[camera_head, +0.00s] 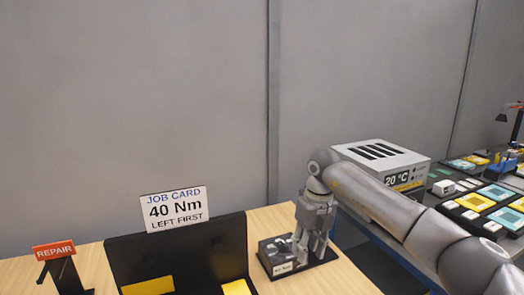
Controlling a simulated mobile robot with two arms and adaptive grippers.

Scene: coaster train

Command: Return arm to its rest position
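My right arm (385,197) reaches in from the right edge across the picture. My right gripper (310,250) points down over a small black stand (322,262) at the right end of the wooden table. The stand has a white label on its front and grey parts on its left side. The fingertips are small and overlap the stand, so I cannot tell whether they hold anything. My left gripper is not in view.
A job card (176,209) reading "40 Nm, LEFT FIRST" stands above a black board (180,256) with yellow pads. A REPAIR sign (54,250) is at left on the wooden table (285,218). A grey box (381,160) reading "20 °C" and coloured trays (497,192) stand at right.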

